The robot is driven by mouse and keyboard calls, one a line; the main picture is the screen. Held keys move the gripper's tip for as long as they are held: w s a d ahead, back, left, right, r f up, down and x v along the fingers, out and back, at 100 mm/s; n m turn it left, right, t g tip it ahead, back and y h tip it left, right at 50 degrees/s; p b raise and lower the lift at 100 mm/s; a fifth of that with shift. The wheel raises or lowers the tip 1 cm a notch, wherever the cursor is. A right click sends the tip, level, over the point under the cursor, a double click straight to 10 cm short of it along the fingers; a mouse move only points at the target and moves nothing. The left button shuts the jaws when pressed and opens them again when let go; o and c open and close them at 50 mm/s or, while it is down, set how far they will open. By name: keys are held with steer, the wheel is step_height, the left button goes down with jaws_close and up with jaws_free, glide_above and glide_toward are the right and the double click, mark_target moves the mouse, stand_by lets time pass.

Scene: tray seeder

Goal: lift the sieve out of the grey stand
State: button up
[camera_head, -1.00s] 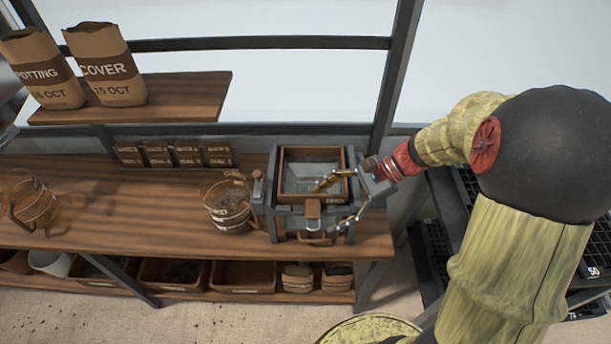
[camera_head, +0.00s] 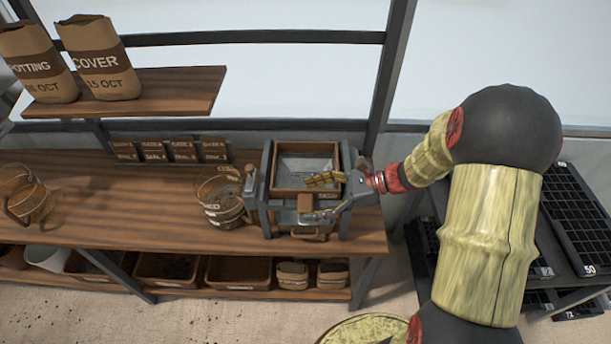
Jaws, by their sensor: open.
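The sieve (camera_head: 303,162) is a square brown frame with a pale mesh, sitting in the top of the grey stand (camera_head: 265,185) at the right part of the bench. A brown handle block (camera_head: 305,203) shows at its front. My gripper (camera_head: 324,197) reaches in from the right. It is open, with one gold finger over the sieve's inside and the other lower, near the stand's front. The handle block lies near the gap between the fingers. I cannot tell whether either finger touches the sieve.
A wooden bucket (camera_head: 221,202) stands close left of the stand, and another bucket (camera_head: 27,196) is at the far left. Small labelled packets (camera_head: 183,151) line the back. A shelf (camera_head: 160,90) holds two bags. Black trays (camera_head: 575,225) stand at right. The bench middle is clear.

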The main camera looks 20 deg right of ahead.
steer(key=shift+w+a+f, duration=0.1)
steer(key=shift+a, duration=0.15)
steer(key=shift+c, duration=1)
steer(key=c, duration=1.1)
steer(key=shift+c, duration=0.5)
